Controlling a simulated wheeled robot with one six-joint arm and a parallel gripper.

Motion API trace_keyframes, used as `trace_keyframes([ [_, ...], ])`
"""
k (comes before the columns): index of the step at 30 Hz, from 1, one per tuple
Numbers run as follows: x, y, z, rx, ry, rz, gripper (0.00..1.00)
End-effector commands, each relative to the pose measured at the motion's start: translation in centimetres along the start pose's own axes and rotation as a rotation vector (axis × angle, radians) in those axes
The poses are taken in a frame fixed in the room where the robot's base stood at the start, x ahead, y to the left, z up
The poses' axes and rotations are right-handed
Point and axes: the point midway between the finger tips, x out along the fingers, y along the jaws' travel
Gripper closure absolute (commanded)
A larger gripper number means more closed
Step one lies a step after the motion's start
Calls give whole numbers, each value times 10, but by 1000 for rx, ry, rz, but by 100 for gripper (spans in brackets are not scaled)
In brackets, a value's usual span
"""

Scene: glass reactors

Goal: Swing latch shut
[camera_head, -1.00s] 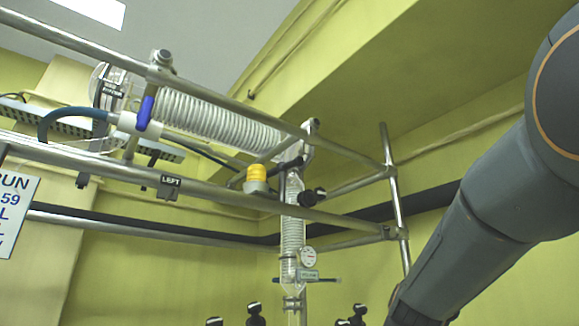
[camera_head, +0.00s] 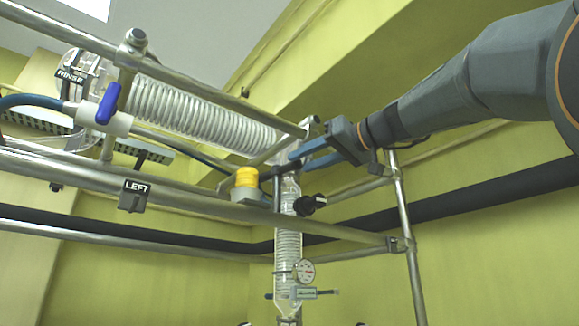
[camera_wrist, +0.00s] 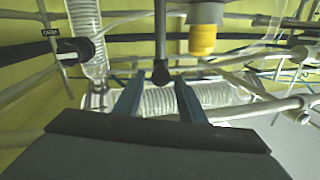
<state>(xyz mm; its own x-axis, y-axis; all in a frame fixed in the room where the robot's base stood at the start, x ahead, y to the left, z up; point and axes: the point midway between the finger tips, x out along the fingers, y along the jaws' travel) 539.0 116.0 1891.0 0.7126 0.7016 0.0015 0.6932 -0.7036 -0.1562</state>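A dark upright lever (camera_head: 277,192) stands at the top of the vertical glass column, beside the yellow-capped fitting. In the wrist view the lever (camera_wrist: 160,45) has a rounded black end lying between the fingertips, with a gap to each. I cannot tell for sure that this lever is the latch, or its position. My gripper (camera_head: 290,162) comes in from the right, its blue fingers apart and pointing left at the lever's top. The wrist view also shows the gripper (camera_wrist: 160,80) open, with nothing clamped.
The yellow-capped fitting (camera_head: 246,178) is close left of the lever. A black knob (camera_head: 310,204) sits on the glass column (camera_head: 288,245), below my gripper. Metal rails (camera_head: 230,207) and the coiled glass condenser (camera_head: 200,115) crowd the left. A blue-handled valve (camera_head: 108,103) is farther left.

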Motion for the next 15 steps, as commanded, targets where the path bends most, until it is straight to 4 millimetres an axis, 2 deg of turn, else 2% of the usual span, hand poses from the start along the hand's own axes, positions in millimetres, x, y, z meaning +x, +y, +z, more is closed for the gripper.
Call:
trace_keyframes([
  [7,37,-3,-2,2,-3,-3,63],
  [15,58,0,0,2,-2,1,63],
])
